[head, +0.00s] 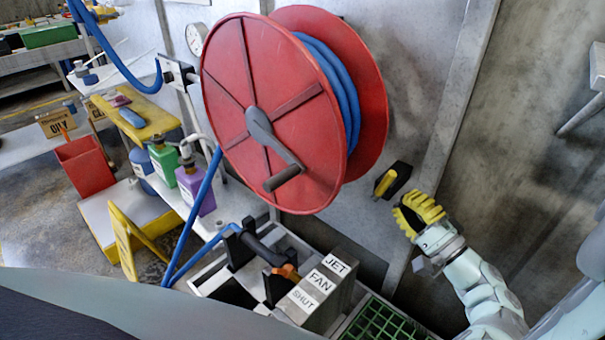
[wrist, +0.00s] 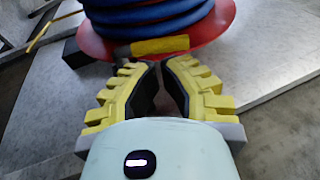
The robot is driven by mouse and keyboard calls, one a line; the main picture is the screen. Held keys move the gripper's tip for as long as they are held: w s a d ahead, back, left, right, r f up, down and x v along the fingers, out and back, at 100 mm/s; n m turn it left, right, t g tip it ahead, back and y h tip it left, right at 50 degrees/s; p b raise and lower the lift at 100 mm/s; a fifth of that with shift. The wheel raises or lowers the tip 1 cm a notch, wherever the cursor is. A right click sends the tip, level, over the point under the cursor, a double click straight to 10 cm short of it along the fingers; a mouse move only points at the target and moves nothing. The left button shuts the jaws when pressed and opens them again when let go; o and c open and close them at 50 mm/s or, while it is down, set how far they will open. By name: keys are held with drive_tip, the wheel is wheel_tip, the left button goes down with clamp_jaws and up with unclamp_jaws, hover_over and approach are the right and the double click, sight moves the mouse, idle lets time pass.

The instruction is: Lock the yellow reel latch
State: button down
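The yellow reel latch (head: 386,182) is a short yellow lever on a black block on the grey wall, just right of the red hose reel (head: 268,110). In the wrist view a yellow bar (wrist: 160,46), which looks like the latch, lies just beyond my fingertips, in front of the red reel flange (wrist: 222,20). My gripper (head: 408,212), with yellow ribbed fingers, is right of and below the latch. In the wrist view my gripper (wrist: 160,66) is partly open, a narrow gap between its dark pads. It holds nothing, and I see no contact with the latch.
The reel's grey crank (head: 275,150) sticks out on its left face. Below stand a grey box labelled JET, FAN and SHUT (head: 318,290) and a green grate (head: 383,322). A metal post (head: 455,110) rises behind my gripper. Bottles (head: 193,185) stand at left.

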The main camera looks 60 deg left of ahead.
sight(387, 183)
drive_tip(key=shift+x, duration=1.55)
drive_tip(key=shift+p, duration=0.3)
drive_tip(key=p, duration=0.1)
drive_tip(key=r+h+p, duration=0.1)
drive_tip(key=shift+s+a+r+n+h+p, duration=0.1)
drive_tip(key=shift+a+n+h+p, duration=0.2)
drive_tip(key=shift+p, duration=0.1)
drive_tip(key=shift+a+r+h+p, duration=0.15)
drive_tip(key=shift+a+h+p, duration=0.15)
drive_tip(key=shift+h+p, duration=0.55)
drive_tip(key=shift+a+h+p, duration=0.15)
drive_tip(key=shift+h+p, duration=0.2)
drive_tip(key=shift+p, duration=0.05)
drive_tip(key=shift+f, duration=0.25)
